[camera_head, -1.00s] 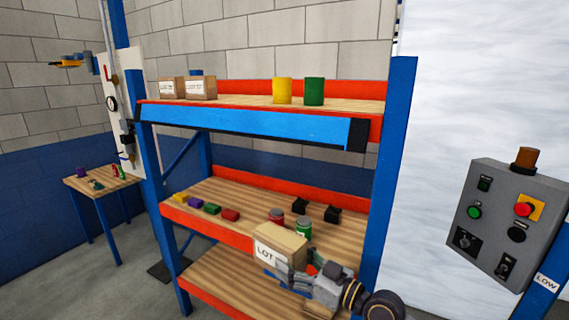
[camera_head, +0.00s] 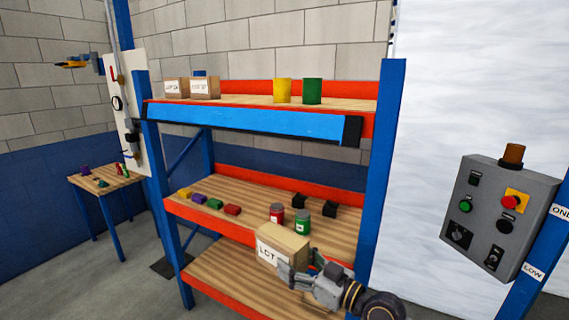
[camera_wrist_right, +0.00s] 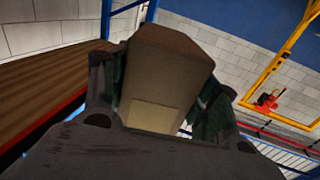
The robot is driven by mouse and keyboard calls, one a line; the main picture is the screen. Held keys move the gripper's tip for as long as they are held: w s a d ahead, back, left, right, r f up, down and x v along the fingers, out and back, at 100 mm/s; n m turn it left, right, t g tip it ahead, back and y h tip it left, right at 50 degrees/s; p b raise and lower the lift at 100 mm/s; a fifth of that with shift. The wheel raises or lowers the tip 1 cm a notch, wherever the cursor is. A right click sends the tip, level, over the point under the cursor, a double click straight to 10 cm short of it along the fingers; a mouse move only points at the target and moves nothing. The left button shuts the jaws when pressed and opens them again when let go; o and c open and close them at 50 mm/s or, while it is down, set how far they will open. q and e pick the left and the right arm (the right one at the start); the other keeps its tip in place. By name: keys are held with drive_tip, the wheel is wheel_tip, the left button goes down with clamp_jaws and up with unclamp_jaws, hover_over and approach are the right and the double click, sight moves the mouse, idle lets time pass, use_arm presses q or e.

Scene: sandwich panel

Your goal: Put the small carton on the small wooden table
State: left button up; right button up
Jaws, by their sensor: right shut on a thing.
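The small carton (camera_head: 283,245) is a tan box with a white label that starts with "LOT". My right gripper (camera_head: 300,270) is shut on it and holds it in front of the shelf rack, near the middle shelf's front edge. In the right wrist view the carton (camera_wrist_right: 168,75) sits between the two dark fingers of the right gripper (camera_wrist_right: 160,90). The small wooden table (camera_head: 98,184) with blue legs stands at the far left, with a few small purple, green and red things on it. My left gripper is not in view.
The blue and orange rack's middle shelf (camera_head: 245,200) holds several coloured blocks, a red can (camera_head: 277,213), a green can (camera_head: 303,224) and black pieces. Two cartons (camera_head: 204,88) and two cans stand on top. A control box (camera_head: 492,215) is at right. Floor shows between table and rack.

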drive_tip(key=shift+w+d+f+m+t+h, duration=0.3)
drive_tip(key=shift+w+d+f, duration=0.1)
drive_tip(key=shift+w+f, duration=0.1)
drive_tip(key=shift+d+f+t, duration=0.25)
drive_tip(key=shift+d+t, duration=0.05)
drive_tip(key=shift+d, duration=0.05)
drive_tip(key=s+d+f+m+t+h, duration=0.2)
drive_tip(key=d+f+m+h, duration=0.2)
drive_tip(key=d+f+h, duration=0.2)
drive_tip(key=s+d+f+m+t+h, duration=0.3)
drive_tip(key=d+f+m+h, duration=0.2)
drive_tip(key=d+f, duration=0.6)
drive_tip(key=shift+d+f+h, duration=0.25)
drive_tip(key=shift+f+h, duration=0.85)
drive_tip(key=shift+f, duration=0.4)
idle(2.8)
